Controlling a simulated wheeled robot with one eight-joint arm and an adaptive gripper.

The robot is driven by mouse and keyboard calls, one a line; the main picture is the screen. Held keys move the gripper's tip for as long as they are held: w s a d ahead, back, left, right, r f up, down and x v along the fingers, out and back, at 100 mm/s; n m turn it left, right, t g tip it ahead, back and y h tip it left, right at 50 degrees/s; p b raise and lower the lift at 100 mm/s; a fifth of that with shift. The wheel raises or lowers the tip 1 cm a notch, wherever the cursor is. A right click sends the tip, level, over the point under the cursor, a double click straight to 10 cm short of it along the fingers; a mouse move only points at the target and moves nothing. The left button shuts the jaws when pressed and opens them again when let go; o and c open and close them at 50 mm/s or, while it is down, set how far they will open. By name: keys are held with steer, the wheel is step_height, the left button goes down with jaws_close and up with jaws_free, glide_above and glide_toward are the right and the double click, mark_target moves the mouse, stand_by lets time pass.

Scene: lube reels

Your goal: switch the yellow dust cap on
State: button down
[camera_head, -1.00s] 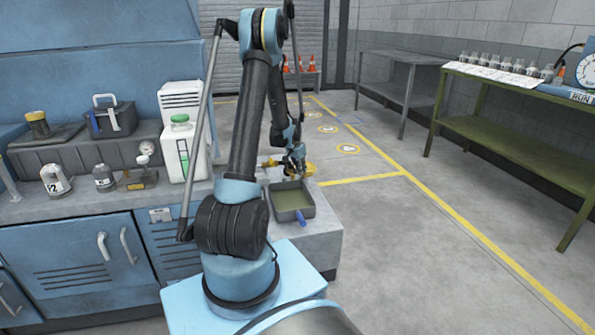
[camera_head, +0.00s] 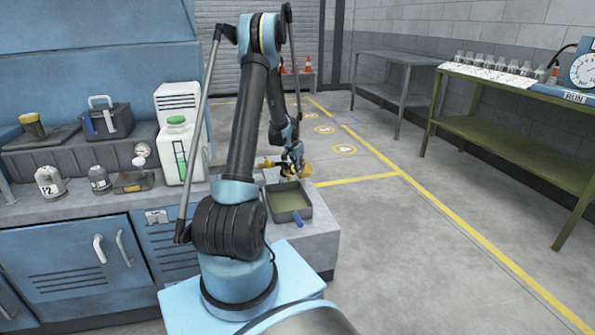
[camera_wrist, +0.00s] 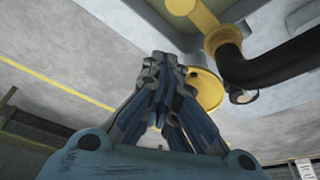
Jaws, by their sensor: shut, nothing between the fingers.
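A round yellow disc, which looks like the dust cap (camera_wrist: 208,88), shows in the wrist view just right of and partly behind my fingers. A yellow fitting (camera_wrist: 203,18) with a black hose (camera_wrist: 270,70) is above and right of it. My gripper (camera_wrist: 160,58) is shut and empty, its fingertips close to the disc's left edge; I cannot tell whether they touch. In the head view my gripper (camera_head: 293,170) is small beside yellow parts (camera_head: 304,170) at the back of the bench end, and the cap cannot be told apart there.
A grey tray (camera_head: 309,211) with a blue handle stands on the bench end in front of the yellow parts. A white jug (camera_head: 181,152) and several small containers stand on the counter at left. The floor to the right is open, up to a green table (camera_head: 500,130).

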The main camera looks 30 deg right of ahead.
step_height(320, 180, up, 9)
steer(key=shift+a+r, duration=0.2)
steer(key=shift+a, duration=0.15)
stand_by(0.4)
stand_by(0.4)
